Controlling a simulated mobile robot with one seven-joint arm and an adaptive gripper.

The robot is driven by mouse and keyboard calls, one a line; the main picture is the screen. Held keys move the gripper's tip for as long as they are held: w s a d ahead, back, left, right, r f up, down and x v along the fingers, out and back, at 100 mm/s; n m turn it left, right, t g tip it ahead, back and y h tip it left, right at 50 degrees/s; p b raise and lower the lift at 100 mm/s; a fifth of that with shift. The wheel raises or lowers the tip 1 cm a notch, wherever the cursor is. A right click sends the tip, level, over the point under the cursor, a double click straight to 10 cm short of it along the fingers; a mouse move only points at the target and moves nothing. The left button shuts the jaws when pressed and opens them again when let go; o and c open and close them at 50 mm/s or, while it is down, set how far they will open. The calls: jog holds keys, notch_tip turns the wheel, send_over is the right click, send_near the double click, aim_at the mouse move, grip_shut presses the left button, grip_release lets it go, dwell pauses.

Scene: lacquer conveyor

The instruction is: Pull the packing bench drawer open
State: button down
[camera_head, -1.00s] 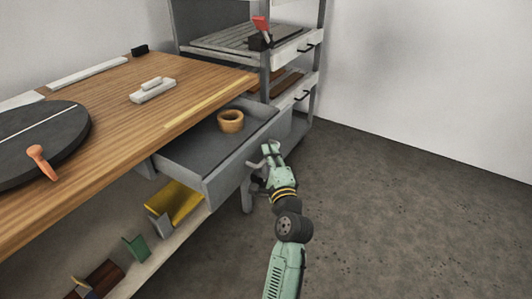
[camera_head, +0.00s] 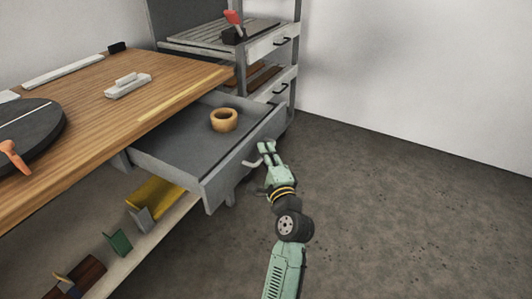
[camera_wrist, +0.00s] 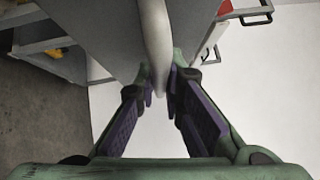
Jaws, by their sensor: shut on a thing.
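The packing bench drawer (camera_head: 213,182) is grey and stands pulled out from under the wooden bench top (camera_head: 105,110). A tan ring-shaped bowl (camera_head: 223,119) sits inside it. My gripper (camera_head: 266,150) is at the drawer's front, toward its right part. In the wrist view the purple-padded fingers (camera_wrist: 161,92) are shut on the pale bar of the drawer handle (camera_wrist: 154,35). The grey drawer front (camera_wrist: 105,25) shows behind the bar. My fingers partly hide the handle in the head view.
A grey shelf rack with drawers (camera_head: 272,45) stands just beyond the bench, carrying a red-handled tool (camera_head: 234,25). A lower shelf (camera_head: 150,238) holds a yellow bin (camera_head: 155,192) and a green holder (camera_head: 118,242). The floor (camera_head: 400,210) to the right is clear.

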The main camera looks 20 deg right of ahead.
jog(key=c, duration=1.7)
grip_release()
jog(key=shift+s, duration=0.1)
jog(key=s, duration=0.4)
jog(key=s+a+f, duration=0.1)
jog(key=s, duration=0.6)
jog(key=shift+s+a+f, duration=0.25)
jog(key=shift+s, duration=0.05)
